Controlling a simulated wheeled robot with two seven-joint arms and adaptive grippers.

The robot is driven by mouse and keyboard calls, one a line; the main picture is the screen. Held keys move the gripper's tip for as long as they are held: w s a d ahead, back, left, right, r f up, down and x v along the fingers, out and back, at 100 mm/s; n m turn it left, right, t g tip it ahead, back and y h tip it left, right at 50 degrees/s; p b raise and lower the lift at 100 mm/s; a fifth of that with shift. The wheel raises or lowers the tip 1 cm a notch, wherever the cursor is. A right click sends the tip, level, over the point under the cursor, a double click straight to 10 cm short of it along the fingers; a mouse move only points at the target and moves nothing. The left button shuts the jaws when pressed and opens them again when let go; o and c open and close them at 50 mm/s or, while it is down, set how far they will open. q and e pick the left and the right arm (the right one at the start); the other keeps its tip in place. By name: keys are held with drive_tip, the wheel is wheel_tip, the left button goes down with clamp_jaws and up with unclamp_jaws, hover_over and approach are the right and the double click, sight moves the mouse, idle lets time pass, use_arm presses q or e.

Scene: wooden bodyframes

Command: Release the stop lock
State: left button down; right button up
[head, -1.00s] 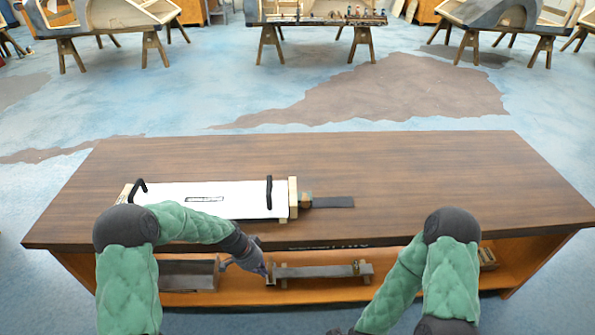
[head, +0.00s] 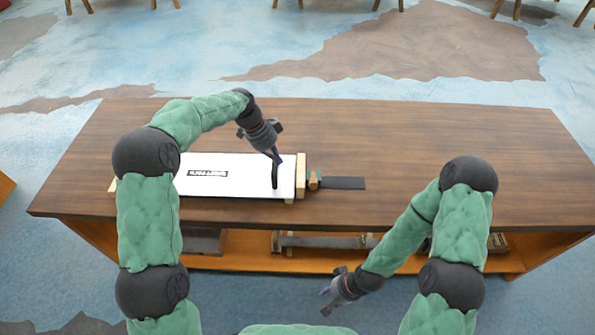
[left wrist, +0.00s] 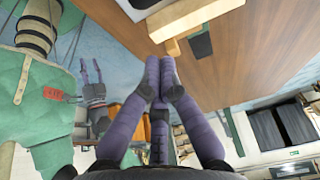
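A white board (head: 222,178) with a dark label lies on the table. Its right end has a pale wooden end strip (head: 301,176), also in the left wrist view (left wrist: 190,18). Beside the strip are a small wood and green piece (head: 314,180) and a flat dark strip (head: 343,183); which part is the stop lock is unclear. My right gripper (head: 328,297) is open and empty before the table.
The brown wooden table (head: 450,140) has clear top space to the right and behind the board. My left arm covers the board's left part.

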sight(300, 181)
use_arm(q)
drive_tip(key=b+x, duration=0.1)
drive_tip(key=x, duration=0.8)
drive_tip(key=shift+f+b, duration=0.25)
drive_tip(key=shift+b, duration=0.1)
drive_tip(key=d, duration=0.3)
drive_tip(key=shift+f, duration=0.25)
drive_tip(key=shift+d, duration=0.6)
